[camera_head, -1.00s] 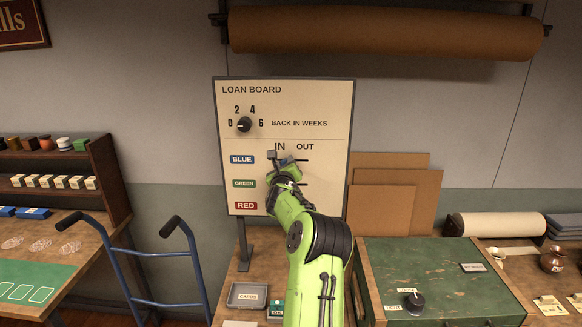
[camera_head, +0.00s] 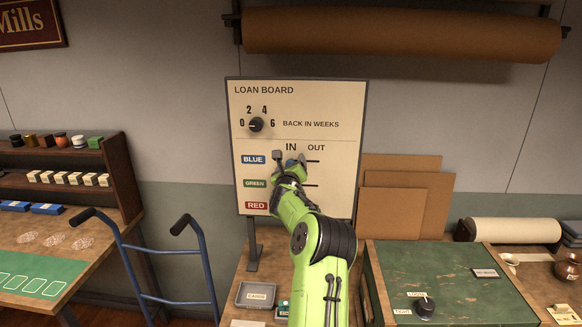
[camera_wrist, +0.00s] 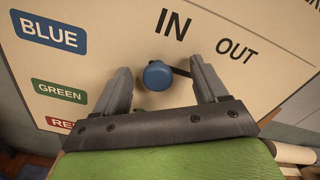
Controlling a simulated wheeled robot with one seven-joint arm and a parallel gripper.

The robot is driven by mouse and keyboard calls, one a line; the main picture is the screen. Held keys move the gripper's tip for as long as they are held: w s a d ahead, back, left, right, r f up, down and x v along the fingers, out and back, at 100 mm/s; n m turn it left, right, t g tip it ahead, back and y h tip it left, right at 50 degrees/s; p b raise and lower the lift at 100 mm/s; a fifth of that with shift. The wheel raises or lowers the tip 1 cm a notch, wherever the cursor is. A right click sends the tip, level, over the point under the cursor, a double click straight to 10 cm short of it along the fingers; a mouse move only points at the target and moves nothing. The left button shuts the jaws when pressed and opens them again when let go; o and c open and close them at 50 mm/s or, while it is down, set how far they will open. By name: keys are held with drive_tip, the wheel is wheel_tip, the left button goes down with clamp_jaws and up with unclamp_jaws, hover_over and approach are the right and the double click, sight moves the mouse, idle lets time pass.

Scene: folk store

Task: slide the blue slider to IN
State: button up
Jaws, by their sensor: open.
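The loan board (camera_head: 330,185) stands upright, with the labels IN and OUT above the slider rows. The blue slider (camera_wrist: 158,76) is a round blue knob in the top row, level with the BLUE label (camera_wrist: 48,32). It sits below the IN label (camera_wrist: 173,25), and a piece of dark slot (camera_wrist: 182,72) shows on its right, towards OUT. My gripper (camera_wrist: 162,80) is open, with one finger on each side of the knob. I cannot tell if either finger touches it. In the head view my gripper (camera_head: 288,164) hides most of the knob and part of the rows.
A dial (camera_head: 256,124) is above the sliders. Below are the GREEN label (camera_head: 255,184) and RED label (camera_head: 256,206); their knobs are hidden. A grey tray (camera_head: 256,294) lies on the table. A blue hand truck (camera_head: 160,250) stands left, a green-topped chest (camera_head: 440,270) right.

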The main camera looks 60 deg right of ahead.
drive_tip(key=b+v, duration=0.9)
drive_tip(key=b, duration=0.1)
idle(0.4)
idle(0.4)
